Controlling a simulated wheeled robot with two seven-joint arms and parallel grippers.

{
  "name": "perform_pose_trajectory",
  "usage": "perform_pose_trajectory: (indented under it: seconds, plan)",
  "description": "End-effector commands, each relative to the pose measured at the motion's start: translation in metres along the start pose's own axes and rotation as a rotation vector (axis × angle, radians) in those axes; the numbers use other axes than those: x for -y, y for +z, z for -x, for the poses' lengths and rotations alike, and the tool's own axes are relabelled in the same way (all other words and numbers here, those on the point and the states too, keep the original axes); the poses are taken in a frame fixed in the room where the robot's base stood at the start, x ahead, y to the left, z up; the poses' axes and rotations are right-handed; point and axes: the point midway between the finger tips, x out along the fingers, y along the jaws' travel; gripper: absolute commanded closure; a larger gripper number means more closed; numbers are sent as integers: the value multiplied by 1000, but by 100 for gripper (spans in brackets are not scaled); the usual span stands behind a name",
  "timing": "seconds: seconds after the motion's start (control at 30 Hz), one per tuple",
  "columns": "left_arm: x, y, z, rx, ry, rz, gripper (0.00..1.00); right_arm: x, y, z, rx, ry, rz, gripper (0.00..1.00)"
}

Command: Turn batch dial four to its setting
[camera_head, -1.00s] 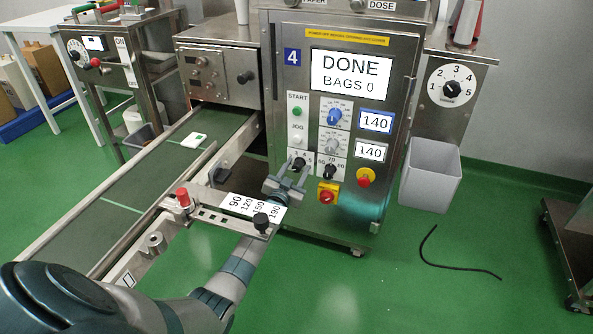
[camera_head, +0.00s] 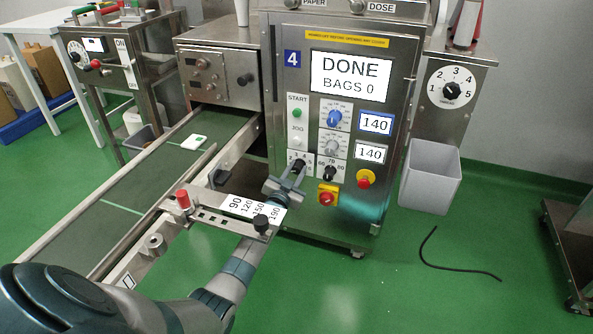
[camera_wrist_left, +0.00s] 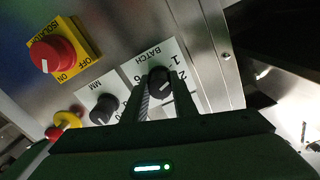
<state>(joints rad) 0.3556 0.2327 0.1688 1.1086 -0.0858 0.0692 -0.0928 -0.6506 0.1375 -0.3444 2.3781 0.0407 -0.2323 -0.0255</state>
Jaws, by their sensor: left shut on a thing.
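Machine 4's batch dial (camera_head: 297,165) is a small black knob on a white numbered plate, low on the steel front panel. My left gripper (camera_head: 293,172) reaches it from below, and its fingers partly hide the dial and plate. In the left wrist view the black batch dial (camera_wrist_left: 160,82) sits between the two fingers of the left gripper (camera_wrist_left: 162,90), which is shut on it. The plate marked BATCH (camera_wrist_left: 150,55) shows beside it. The dial's exact setting is hard to read. My right gripper is not in view.
The black MM dial (camera_head: 329,172) is just right of the batch dial. A red isolator switch (camera_head: 327,197) on yellow and a red button (camera_head: 366,179) are close by. The rail with numbers (camera_head: 225,213) and the conveyor (camera_head: 140,180) lie left.

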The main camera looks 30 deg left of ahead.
Motion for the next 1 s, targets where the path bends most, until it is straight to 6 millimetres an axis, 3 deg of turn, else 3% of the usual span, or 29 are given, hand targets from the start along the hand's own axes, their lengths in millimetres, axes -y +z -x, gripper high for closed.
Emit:
perform_pose_trajectory:
  seconds: [0.47,1.0]
  plan:
    - [0,1,0,0,0,-343,97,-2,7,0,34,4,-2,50]
    - [0,1,0,1,0,-683,97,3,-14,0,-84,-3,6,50]
